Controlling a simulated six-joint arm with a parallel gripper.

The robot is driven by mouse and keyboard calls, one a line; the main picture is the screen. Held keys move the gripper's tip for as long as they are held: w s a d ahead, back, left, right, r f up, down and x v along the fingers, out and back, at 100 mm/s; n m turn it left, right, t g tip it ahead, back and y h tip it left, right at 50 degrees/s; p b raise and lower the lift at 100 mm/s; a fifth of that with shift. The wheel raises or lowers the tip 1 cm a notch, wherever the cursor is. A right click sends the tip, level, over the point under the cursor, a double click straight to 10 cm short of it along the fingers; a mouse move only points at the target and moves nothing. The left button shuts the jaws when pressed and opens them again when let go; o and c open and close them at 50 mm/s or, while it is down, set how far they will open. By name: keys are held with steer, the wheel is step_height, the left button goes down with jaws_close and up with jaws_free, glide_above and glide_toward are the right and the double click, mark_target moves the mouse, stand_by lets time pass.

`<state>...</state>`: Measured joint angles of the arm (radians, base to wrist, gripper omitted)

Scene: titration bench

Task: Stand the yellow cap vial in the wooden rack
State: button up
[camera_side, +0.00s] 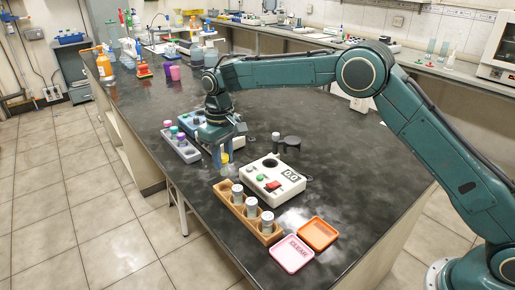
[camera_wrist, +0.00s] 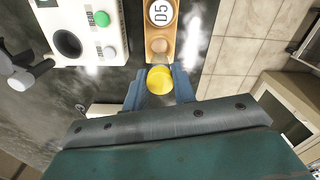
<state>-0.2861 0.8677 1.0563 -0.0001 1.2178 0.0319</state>
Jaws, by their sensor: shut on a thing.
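My gripper (camera_side: 222,155) is shut on the yellow cap vial (camera_side: 225,158) and holds it above the dark bench, behind the near end of the white instrument. In the wrist view the yellow cap (camera_wrist: 160,80) sits between the two blue fingers (camera_wrist: 158,92); the vial's body is hidden below it. The wooden rack (camera_side: 222,190) stands in front of the gripper, apart from it, with three grey-white capped vials in it. In the wrist view the rack (camera_wrist: 151,30) lies just beyond the yellow cap, with a round spot, perhaps an empty hole, at its near end.
The white instrument (camera_side: 272,180) with a dark round well stands right beside the rack. A grey rack (camera_side: 181,148) with coloured caps is to the left. A pink tray (camera_side: 292,254) and an orange tray (camera_side: 318,234) lie at the front. Dark cylinders (camera_side: 290,142) stand behind the instrument.

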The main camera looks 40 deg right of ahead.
mark_target(225, 175)
steer(key=shift+f, duration=1.95)
steer(key=shift+f, duration=1.4)
stand_by(1.7)
steer(key=o, duration=1.3)
steer(key=shift+r, duration=0.15)
steer(key=shift+r, duration=2.85)
